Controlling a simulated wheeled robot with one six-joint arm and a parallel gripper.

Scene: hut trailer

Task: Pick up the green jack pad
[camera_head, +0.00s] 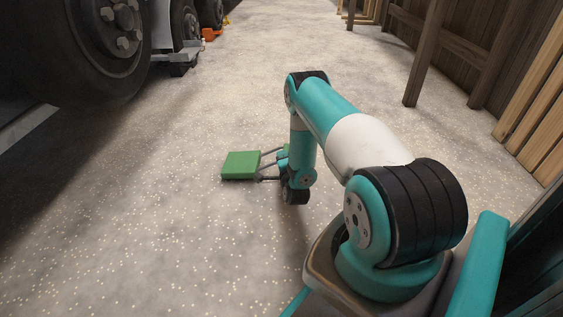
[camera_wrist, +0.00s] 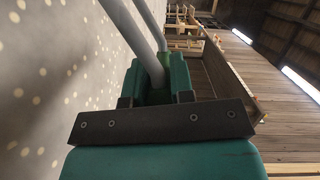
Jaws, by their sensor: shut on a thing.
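The green jack pad (camera_head: 241,164) is a flat, square green block in the middle of the head view, on or just above the pale speckled floor. My gripper (camera_head: 261,166) reaches it from the right, with its two thin dark fingers at the pad's right edge. It is shut on the pad. Whether there is a gap under the pad cannot be told. In the wrist view, grey rods and teal and dark parts of my gripper fill the middle, and the pad cannot be clearly made out.
A large dark wheel (camera_head: 100,42) of the trailer stands at upper left, with a smaller wheel (camera_head: 184,22) behind it. A small orange object (camera_head: 209,34) lies farther back. Wooden posts (camera_head: 427,55) and walls line the right side. The floor around the pad is clear.

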